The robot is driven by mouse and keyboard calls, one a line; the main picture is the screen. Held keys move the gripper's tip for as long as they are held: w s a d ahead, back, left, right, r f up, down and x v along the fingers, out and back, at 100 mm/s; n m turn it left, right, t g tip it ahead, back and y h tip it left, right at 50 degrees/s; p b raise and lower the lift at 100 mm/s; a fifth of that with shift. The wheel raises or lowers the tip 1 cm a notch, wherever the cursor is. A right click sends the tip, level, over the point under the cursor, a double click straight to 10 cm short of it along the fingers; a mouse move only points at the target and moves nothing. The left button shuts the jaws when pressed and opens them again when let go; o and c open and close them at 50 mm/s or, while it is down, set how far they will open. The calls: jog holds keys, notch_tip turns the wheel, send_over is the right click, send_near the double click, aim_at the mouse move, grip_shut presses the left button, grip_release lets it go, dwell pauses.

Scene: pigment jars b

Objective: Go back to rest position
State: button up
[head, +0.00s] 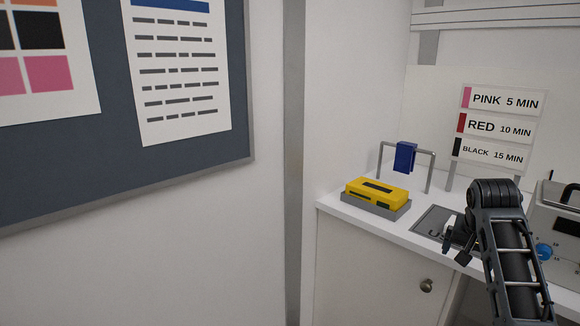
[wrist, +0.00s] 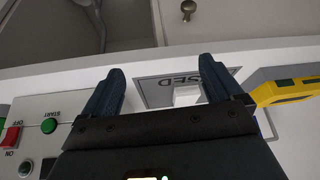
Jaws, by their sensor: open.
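My gripper (wrist: 160,66) is open over the counter, its two dark fingers spread wide. A small white block (wrist: 187,95) shows between them, nearer the right finger, on a grey plate (wrist: 152,92) with partly hidden lettering ending in "SED". Nothing is clamped in the jaws. In the head view my gripper (head: 455,244) is low over the grey plate (head: 428,220), at the end of my dark arm. The white block (head: 449,227) shows there too, partly hidden by the gripper.
A yellow device (head: 377,192) sits on a grey base, beside a rack (head: 431,172) with a blue piece (head: 405,157). A machine (head: 562,222) with a blue knob stands right. Cabinet doors are below; a time sign (head: 500,101) stands behind.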

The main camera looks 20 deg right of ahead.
jog(key=s+a+f+n+t, duration=0.2)
jog(key=a+f, duration=0.5)
jog(key=s+a+f+n+t, duration=0.1)
jog(key=s+a+f, duration=0.1)
jog(key=a+f, duration=0.5)
jog(key=s+a+f+n+t, duration=0.3)
jog(key=s+a, duration=0.6)
jog(key=a, duration=0.4)
jog(key=s+a+r+n+t+y, duration=0.1)
jog(key=s+a+r+n+t, duration=0.1)
jog(key=s+a+r, duration=0.3)
jog(key=s+a+n+t+y, duration=0.1)
jog(key=s+a, duration=0.2)
jog(key=s, duration=0.5)
jog(key=s+a+r+n+t+y, duration=0.2)
jog(key=s+a+r+t, duration=0.1)
jog(key=s+r, duration=0.7)
notch_tip(320, 180, up, 2)
jog(key=shift+s+a+r+n, duration=0.2)
jog(key=shift+a+r+n, duration=0.05)
jog(key=shift+a+n, duration=0.15)
